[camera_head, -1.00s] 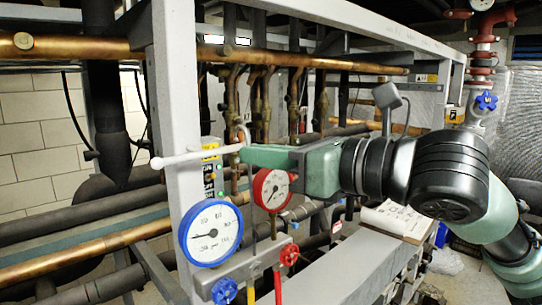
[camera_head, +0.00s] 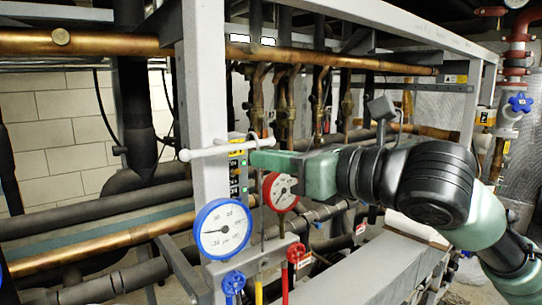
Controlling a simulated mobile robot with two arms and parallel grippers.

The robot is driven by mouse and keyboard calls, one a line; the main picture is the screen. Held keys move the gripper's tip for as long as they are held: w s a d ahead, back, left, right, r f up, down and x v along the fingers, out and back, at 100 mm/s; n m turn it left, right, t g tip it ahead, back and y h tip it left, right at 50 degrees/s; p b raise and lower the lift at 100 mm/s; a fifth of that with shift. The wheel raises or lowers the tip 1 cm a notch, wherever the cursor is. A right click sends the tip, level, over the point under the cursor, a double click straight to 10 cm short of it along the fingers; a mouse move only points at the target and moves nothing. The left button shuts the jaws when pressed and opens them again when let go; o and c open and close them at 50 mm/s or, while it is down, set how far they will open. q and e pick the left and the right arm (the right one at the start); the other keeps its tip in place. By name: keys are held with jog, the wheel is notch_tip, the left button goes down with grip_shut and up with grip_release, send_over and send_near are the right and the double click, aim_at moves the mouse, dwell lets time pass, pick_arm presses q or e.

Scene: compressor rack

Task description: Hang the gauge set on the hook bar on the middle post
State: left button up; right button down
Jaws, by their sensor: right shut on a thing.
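The gauge set has a blue-rimmed gauge (camera_head: 222,229) and a red-rimmed gauge (camera_head: 281,191) above a grey manifold (camera_head: 250,262) with blue and red valve knobs. It hangs upright from my right gripper (camera_head: 268,159), which is shut on its thin hanger wire. The white hook bar (camera_head: 212,152) sticks out across the grey middle post (camera_head: 205,100). The gripper tip is at the bar's right end in the picture. The top of the hanger shows close to that end; I cannot tell whether it rests on the bar. My left gripper is not in view.
A copper pipe (camera_head: 100,44) runs across behind the post, with dark pipes (camera_head: 60,222) lower down. A grey beam (camera_head: 340,268) lies below my right arm. A red pipe with a blue valve wheel (camera_head: 520,102) stands at the right.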

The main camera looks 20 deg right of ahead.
jog(key=shift+f, duration=0.35)
dwell(0.9)
jog(key=c, duration=1.5)
grip_release()
jog(key=shift+s, duration=0.1)
jog(key=shift+o, duration=0.5)
jog(key=shift+f, duration=0.25)
jog(key=shift+r, duration=0.1)
jog(key=v, duration=0.8)
jog(key=shift+b, duration=0.4)
